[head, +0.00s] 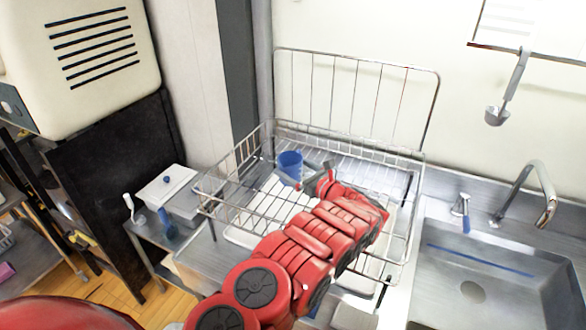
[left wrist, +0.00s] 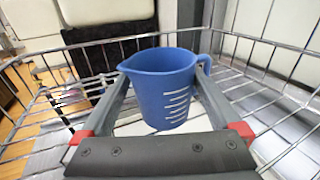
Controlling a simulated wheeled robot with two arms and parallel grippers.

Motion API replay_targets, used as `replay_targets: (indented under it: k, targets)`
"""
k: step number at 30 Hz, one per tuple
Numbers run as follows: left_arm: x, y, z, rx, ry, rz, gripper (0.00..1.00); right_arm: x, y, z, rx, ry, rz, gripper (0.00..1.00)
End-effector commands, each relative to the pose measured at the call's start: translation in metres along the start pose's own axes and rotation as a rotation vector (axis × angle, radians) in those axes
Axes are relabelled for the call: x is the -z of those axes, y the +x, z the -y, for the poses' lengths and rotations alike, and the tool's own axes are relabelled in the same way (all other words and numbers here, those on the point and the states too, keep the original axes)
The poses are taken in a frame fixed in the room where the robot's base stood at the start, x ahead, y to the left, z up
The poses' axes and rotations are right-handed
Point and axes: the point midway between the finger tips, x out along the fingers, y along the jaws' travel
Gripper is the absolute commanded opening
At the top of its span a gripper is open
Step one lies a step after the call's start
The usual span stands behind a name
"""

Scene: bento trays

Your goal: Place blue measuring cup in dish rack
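The blue measuring cup (head: 289,162) is upright inside the wire dish rack (head: 250,208), towards its back left part. In the left wrist view the cup (left wrist: 165,92) shows white measuring marks, a spout at left and a handle at right. My left gripper (head: 295,174) reaches into the rack from the front right. Its two fingers lie against opposite sides of the cup and appear shut on it. I cannot tell whether the cup's base touches the rack floor. My right gripper is not in view.
A metal sink (head: 505,262) with a faucet (head: 545,190) is to the right. A ladle (head: 497,113) hangs on the wall. A lidded white container (head: 165,187) stands left of the rack. The rack's wire walls surround the gripper, and bare rack floor lies around the cup.

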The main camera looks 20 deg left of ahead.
Motion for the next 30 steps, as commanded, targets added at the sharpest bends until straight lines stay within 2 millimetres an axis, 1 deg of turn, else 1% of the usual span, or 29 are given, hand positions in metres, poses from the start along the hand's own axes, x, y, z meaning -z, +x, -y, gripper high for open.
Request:
replay_targets:
  k: [7,10,12,13,14,15,18,22,25,30]
  targets:
    - [-0.002,0.000,0.000,0.000,0.000,0.000,1.00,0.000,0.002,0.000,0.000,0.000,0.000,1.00]
    - [-0.009,-0.001,0.001,0.000,0.000,0.000,1.00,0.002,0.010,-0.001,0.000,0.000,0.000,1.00]
    - [-0.018,-0.001,0.001,0.000,0.001,0.000,1.00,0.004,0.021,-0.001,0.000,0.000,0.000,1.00]
    - [-0.019,-0.002,0.001,0.000,0.001,0.000,1.00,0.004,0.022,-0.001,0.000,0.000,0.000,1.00]
    - [-0.010,-0.009,0.002,0.003,0.000,-0.001,1.00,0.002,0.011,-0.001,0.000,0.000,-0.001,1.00]
    - [-0.010,-0.018,0.003,0.005,0.000,0.000,1.00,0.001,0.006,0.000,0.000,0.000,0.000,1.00]
    - [-0.009,-0.038,0.002,0.005,0.000,0.001,1.00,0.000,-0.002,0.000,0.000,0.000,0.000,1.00]
    - [-0.011,-0.060,0.001,0.002,0.000,0.002,1.00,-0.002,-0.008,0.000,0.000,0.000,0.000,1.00]
    - [-0.011,-0.070,0.001,0.002,0.000,0.001,1.00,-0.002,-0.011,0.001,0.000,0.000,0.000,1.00]
    - [-0.012,-0.076,0.001,0.001,0.000,0.001,1.00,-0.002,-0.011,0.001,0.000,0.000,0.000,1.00]
